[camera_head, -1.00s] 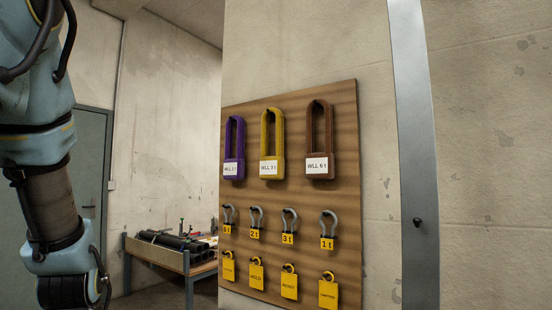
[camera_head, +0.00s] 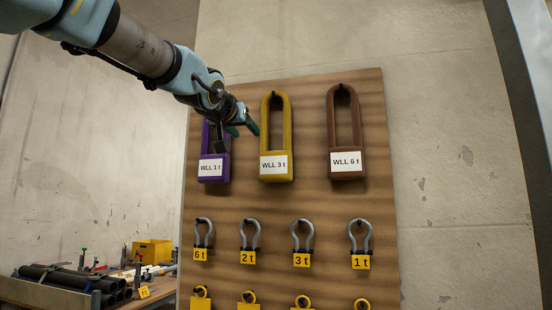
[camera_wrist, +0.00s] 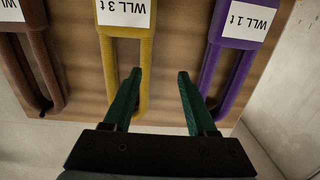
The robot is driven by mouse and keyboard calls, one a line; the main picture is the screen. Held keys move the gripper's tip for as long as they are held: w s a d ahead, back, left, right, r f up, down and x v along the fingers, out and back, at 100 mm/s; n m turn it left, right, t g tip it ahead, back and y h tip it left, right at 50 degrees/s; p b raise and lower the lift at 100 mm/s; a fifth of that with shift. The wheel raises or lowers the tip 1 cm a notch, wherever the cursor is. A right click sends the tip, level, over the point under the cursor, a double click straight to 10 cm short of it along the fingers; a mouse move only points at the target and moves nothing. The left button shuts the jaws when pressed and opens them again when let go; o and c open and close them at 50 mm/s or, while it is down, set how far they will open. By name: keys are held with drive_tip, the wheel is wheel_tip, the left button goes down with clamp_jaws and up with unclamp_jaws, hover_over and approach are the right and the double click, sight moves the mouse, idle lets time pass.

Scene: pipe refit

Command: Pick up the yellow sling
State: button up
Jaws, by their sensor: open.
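The yellow sling (camera_head: 287,125) hangs as an upright loop from a peg on the wooden board, with a "WLL 3 t" label at its lower end. In the wrist view, which is upside down, the yellow sling (camera_wrist: 107,62) is left of centre. My gripper (camera_head: 244,128) is open and empty, at the left of the sling's upper half. In the wrist view, one green finger of my gripper (camera_wrist: 160,74) overlaps the sling's near strand and the other is close to the purple sling. I cannot tell whether the finger touches the yellow sling.
The purple sling (camera_head: 214,180), labelled 1 t, hangs left, partly behind my gripper. The brown sling (camera_head: 347,175), labelled 6 t, hangs right. Several shackles (camera_head: 302,235) hang below on the board (camera_head: 320,200). A workbench (camera_head: 50,292) with dark pipes stands at lower left.

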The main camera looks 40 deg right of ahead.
sight(263, 131)
drive_tip(key=shift+w+d+r+p, duration=0.4)
drive_tip(key=shift+w+d+p, duration=0.2)
drive_tip(key=shift+d, duration=1.1)
drive_tip(key=shift+w+d+r+p, duration=0.35)
drive_tip(key=shift+w+d+p, duration=0.25)
drive_tip(key=shift+d, duration=1.05)
drive_tip(key=shift+w+d+r+p, duration=0.45)
drive_tip(key=shift+w+d, duration=0.25)
drive_tip(key=shift+d, duration=1)
drive_tip(key=shift+c, duration=0.3)
clamp_jaws()
drive_tip(key=shift+f, duration=0.1)
